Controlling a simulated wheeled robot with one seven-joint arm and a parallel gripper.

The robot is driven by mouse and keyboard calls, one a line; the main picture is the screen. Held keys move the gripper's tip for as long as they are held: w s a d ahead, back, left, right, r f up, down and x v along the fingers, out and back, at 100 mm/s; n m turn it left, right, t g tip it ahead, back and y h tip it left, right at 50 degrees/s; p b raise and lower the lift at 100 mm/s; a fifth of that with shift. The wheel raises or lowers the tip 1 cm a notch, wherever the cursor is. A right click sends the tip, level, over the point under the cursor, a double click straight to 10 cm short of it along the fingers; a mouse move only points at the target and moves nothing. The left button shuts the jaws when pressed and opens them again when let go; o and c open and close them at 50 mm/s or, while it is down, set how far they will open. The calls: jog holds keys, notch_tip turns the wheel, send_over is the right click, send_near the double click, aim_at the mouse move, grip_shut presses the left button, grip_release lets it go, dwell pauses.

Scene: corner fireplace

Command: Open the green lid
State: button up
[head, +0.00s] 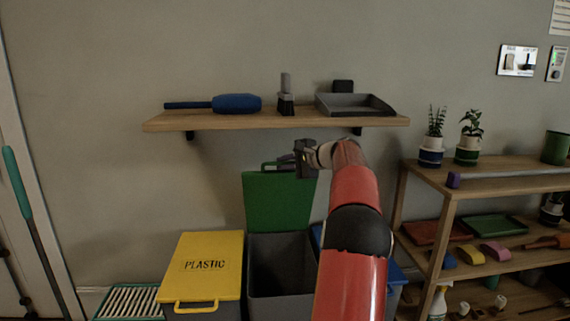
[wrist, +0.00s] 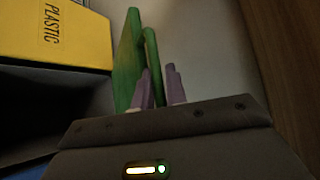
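The green lid (head: 279,200) stands raised, close to upright, at the back of a grey bin (head: 281,292), whose dark inside is uncovered. The lid's green handle (head: 275,166) is at its top edge. My gripper (head: 302,160) is at the upper right corner of the lid. In the wrist view the lid (wrist: 128,62) is seen nearly edge-on, and its handle (wrist: 151,50) runs down between the two purple fingers of my gripper (wrist: 159,88). The fingers are close together on the handle; their exact contact is partly hidden.
A yellow-lidded bin marked PLASTIC (head: 202,265) stands left of the open bin. A blue bin (head: 393,275) is to the right, partly behind my arm. A wall shelf (head: 230,119) with tools is just above my gripper. A plant rack (head: 443,192) stands at right.

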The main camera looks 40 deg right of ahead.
jog(key=o, duration=0.3)
jog(key=shift+o, duration=0.2)
jog(key=v, duration=0.8)
jog(key=shift+b, duration=0.45)
